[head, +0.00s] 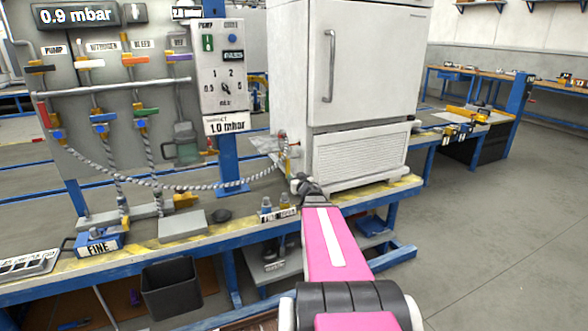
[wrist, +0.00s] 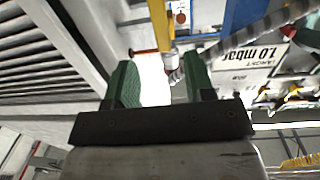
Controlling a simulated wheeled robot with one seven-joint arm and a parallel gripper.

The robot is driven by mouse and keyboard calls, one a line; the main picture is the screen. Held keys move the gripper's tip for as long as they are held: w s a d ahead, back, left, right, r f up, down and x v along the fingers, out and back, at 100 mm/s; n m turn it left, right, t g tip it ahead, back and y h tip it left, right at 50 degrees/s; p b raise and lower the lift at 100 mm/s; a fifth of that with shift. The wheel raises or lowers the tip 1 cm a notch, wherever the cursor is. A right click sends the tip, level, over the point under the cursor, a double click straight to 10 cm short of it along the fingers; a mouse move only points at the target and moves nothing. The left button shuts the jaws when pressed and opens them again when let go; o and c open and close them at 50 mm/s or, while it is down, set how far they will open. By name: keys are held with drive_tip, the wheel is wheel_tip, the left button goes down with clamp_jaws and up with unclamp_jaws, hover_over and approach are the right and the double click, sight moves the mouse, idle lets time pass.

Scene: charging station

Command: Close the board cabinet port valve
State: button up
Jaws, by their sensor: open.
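A valve board (head: 85,170) stands at the left in the head view, with several coloured valve handles. I cannot read which one is the cabinet port valve. A grey hose (head: 175,187) sags from the board to a brass fitting (head: 294,152) on the white cabinet's left side. My gripper (wrist: 162,72) is open, its green fingers apart. In the wrist view, a yellow fitting (wrist: 163,30) and the hose end (wrist: 174,75) show beyond the gap; contact is unclear. My gripper's fingertips are hard to see in the head view.
The white cabinet (head: 365,70) stands on the bench beside my arm; its louvred panel (wrist: 50,50) is close at left in the wrist view. A black bin (head: 170,288) is at the bench front. Open floor (head: 480,240) lies to the right.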

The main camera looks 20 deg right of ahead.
sight(288, 167)
drive_tip(key=shift+n+y, duration=0.3)
drive_tip(key=shift+y, duration=0.2)
drive_tip(key=w, duration=1)
drive_tip(key=shift+w+d+r, duration=0.1)
drive_tip(key=shift+w+r, duration=0.15)
drive_tip(key=shift+w, duration=0.1)
clamp_jaws()
